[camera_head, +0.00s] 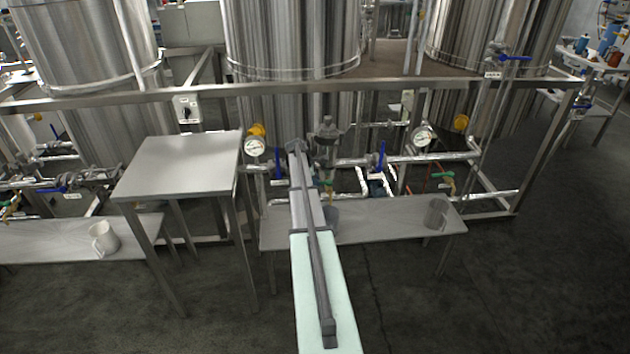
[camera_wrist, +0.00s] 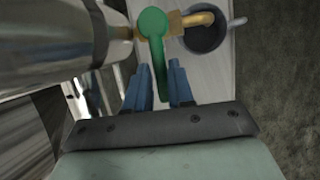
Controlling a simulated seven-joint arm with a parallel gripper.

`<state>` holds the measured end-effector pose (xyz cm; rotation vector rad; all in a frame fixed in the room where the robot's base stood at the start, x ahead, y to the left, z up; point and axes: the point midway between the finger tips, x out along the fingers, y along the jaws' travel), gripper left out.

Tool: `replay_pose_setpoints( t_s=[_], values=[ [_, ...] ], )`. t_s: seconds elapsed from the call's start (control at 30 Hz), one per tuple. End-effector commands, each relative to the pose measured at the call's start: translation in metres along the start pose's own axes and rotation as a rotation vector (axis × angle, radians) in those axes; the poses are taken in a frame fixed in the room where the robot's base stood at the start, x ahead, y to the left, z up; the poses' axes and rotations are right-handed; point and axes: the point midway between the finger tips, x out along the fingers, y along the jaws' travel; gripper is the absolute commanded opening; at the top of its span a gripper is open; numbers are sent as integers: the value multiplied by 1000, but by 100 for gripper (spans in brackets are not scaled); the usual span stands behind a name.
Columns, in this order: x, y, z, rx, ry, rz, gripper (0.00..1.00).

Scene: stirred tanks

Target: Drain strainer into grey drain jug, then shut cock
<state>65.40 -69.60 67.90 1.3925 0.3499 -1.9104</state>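The cock has a green lever (camera_wrist: 159,60) and a brass outlet (camera_wrist: 197,19); a bit of its green handle (camera_head: 327,183) shows in the head view. The outlet bends over the mouth of the grey drain jug (camera_wrist: 232,22), which stands on the low bench and is mostly hidden by my arm in the head view (camera_head: 332,218). The strainer (camera_head: 326,140) is a grey metal body above the cock. My gripper (camera_wrist: 160,75) is open, with blue fingers on either side of the lever. I cannot tell whether either finger touches it. The fingertips are hidden in the head view.
The low bench (camera_head: 385,226) also holds another grey jug (camera_head: 437,213) at right. A steel table (camera_head: 185,165) and a white jug (camera_head: 103,237) are at left. Pipes, gauges and blue-handled valves (camera_head: 376,160) crowd the frame behind. The floor at right is clear.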

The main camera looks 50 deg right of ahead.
Motion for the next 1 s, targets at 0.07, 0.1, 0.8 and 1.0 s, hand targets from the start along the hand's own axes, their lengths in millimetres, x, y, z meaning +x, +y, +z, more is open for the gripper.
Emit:
replay_pose_setpoints(
  t_s=[0.07,0.1,0.8,1.0],
  values=[
    [0,0,0,0,0,0,14],
    [0,0,0,0,0,0,11],
    [0,-1,0,-10,2,4,0],
    [-1,-7,2,-69,15,28,0]
  ],
)
